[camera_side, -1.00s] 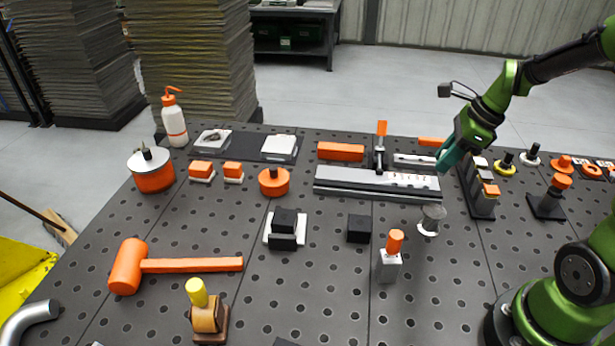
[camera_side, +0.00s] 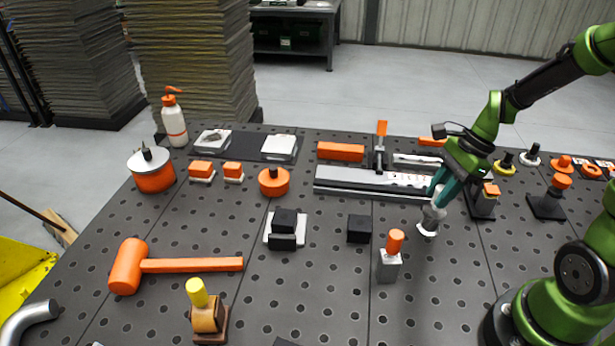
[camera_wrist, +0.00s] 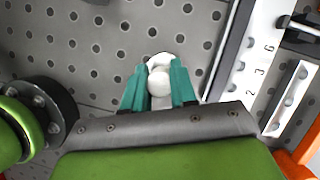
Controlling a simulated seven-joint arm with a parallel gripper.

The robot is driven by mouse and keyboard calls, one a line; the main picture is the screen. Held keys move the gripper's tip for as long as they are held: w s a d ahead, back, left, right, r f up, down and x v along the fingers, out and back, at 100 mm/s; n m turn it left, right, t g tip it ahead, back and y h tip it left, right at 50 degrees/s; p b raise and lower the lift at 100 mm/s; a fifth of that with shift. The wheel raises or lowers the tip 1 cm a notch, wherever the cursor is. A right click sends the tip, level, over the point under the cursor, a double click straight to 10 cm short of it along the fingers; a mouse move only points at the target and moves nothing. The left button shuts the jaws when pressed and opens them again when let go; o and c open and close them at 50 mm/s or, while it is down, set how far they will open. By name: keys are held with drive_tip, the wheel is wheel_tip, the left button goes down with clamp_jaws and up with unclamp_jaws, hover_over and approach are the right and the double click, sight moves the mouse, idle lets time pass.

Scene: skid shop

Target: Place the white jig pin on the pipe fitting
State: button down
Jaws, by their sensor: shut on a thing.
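The white jig pin (camera_side: 429,222) stands on the perforated bench right of the middle, in front of the long metal rail. My gripper (camera_side: 436,200) has its teal fingers down around the pin's upper part and is shut on it. In the wrist view my gripper (camera_wrist: 160,88) has one finger on each side of the white jig pin (camera_wrist: 160,84), whose rounded top shows between them. The fingers hide part of the pin. A grey bent pipe (camera_side: 28,318), which looks like the pipe fitting, lies at the lower left edge, partly cut off.
A grey block with an orange peg (camera_side: 389,264) stands in front of the pin, left of it. The metal rail (camera_side: 370,185) is behind.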

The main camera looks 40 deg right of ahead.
drive_tip(key=shift+f, duration=0.2)
drive_tip(key=c, duration=0.9)
unclamp_jaws()
drive_tip(key=v, duration=1.2)
drive_tip(key=s+a+r+n+t+h, duration=0.1)
drive_tip(key=a+r+n+t, duration=0.1)
drive_tip(key=a+n, duration=0.5)
drive_tip(key=s+a+r+n+t+h, duration=0.1)
drive_tip(key=s+a+r+n+t, duration=0.1)
drive_tip(key=a+n, duration=0.5)
drive_tip(key=r+n+t, duration=0.1)
drive_tip(key=n, duration=0.3)
drive_tip(key=shift+s+n, duration=0.3)
